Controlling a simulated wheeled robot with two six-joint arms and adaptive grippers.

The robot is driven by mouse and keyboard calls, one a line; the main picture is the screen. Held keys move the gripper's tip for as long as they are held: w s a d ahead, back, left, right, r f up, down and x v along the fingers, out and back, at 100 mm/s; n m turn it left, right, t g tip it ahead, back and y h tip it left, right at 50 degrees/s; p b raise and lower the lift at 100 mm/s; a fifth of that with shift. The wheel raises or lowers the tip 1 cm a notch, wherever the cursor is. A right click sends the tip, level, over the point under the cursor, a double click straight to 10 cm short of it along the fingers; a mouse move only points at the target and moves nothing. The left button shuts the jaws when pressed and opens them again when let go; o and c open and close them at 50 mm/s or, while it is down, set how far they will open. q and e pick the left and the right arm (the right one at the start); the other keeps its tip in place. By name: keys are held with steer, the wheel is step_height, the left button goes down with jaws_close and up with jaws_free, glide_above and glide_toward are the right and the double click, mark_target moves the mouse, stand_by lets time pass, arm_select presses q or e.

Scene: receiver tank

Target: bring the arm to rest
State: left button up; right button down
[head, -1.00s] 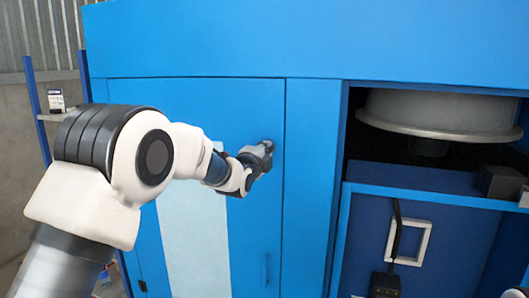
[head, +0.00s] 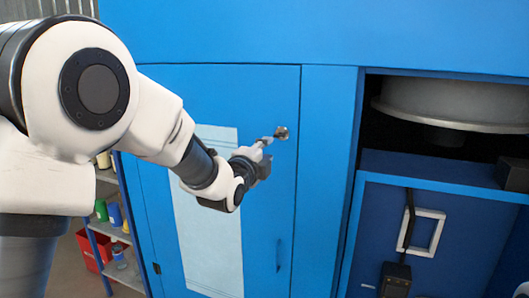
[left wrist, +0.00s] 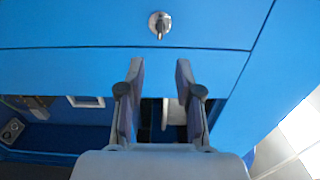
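My left gripper (head: 264,150) is in front of the blue cabinet door (head: 265,205), just left of and below a small metal latch (head: 281,133). In the left wrist view my left gripper (left wrist: 160,72) has its two fingers apart with nothing held between them. The latch (left wrist: 160,24) shows beyond the fingertips there, clear of them. The door looks closed. My right gripper is in neither view.
A pale sheet (head: 210,225) is on the door, behind my forearm. To the right is an open bay with a large grey tank (head: 450,100) and a white square frame (head: 425,232) below. A shelf with containers and a red bin (head: 95,248) stands at lower left.

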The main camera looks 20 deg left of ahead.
arm_select(q)
steer(key=shift+s, duration=0.25)
steer(key=s+f+g, duration=0.3)
steer(key=f+g, duration=0.3)
steer(key=f, duration=2.3)
steer(key=s+a+f+n+g, duration=0.1)
steer(key=s+f+n+g, duration=0.15)
steer(key=s+f, duration=0.85)
steer(key=s+f+n+g, duration=0.55)
steer(key=s+f, duration=0.85)
steer(key=s, duration=0.3)
steer(key=s+n+g, duration=0.4)
steer(key=s+n, duration=0.7)
steer(key=s, duration=0.1)
steer(key=shift+s+a+f, duration=0.2)
steer(key=shift+a+f, duration=0.15)
steer(key=shift+a, duration=0.05)
